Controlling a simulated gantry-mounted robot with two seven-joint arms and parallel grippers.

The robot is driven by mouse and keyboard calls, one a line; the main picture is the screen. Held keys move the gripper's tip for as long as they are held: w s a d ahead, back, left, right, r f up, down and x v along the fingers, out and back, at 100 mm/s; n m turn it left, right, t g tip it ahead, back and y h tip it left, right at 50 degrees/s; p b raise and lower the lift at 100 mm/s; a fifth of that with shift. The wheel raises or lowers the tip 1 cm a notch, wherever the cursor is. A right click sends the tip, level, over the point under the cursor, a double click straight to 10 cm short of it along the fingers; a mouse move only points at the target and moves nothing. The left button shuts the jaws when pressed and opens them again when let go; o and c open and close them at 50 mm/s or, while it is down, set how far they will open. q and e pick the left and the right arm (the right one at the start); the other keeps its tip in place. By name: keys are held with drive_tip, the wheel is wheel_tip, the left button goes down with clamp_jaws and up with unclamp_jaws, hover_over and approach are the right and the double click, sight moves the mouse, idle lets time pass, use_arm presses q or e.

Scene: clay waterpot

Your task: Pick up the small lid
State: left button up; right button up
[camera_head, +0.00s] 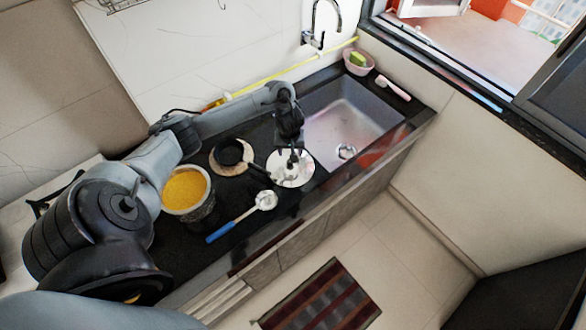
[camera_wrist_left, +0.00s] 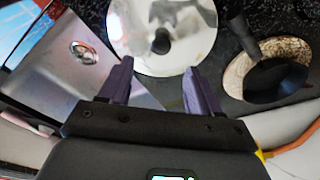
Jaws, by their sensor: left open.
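The small lid (camera_head: 302,176) is a round, shiny pale disc with a dark knob, lying on the black counter beside the sink. In the left wrist view the lid (camera_wrist_left: 185,25) fills the top middle, its knob (camera_wrist_left: 161,42) just beyond my fingertips. My left gripper (camera_head: 292,157) comes down over the lid, and my own wrist partly hides it in the head view. In the left wrist view the gripper (camera_wrist_left: 159,66) is open, with two purple fingers apart and nothing between them. My right gripper is not in view.
A small black pan (camera_head: 230,153) sits on a round mat (camera_head: 218,167), its handle reaching close to the lid. A pot of yellow contents (camera_head: 187,188) and a blue-handled ladle (camera_head: 222,232) are nearby. The sink (camera_head: 350,117) lies right of the lid; the counter's front edge is close.

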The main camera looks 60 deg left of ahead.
sight(290, 162)
use_arm(q)
wheel_tip(290, 162, down, 2)
drive_tip(key=shift+a+f, duration=0.15)
drive_tip(key=shift+f, duration=0.05)
drive_tip(key=shift+f+b, duration=0.3)
drive_tip(key=shift+f, duration=0.1)
drive_tip(key=shift+w+a+f+b, duration=0.15)
drive_tip(key=shift+f+b, duration=0.3)
drive_tip(key=shift+f, duration=0.8)
drive_tip(key=shift+w+a+f+b, duration=0.15)
drive_tip(key=shift+f+b, duration=0.3)
drive_tip(key=shift+f, duration=0.8)
drive_tip(key=shift+s, duration=0.1)
clamp_jaws()
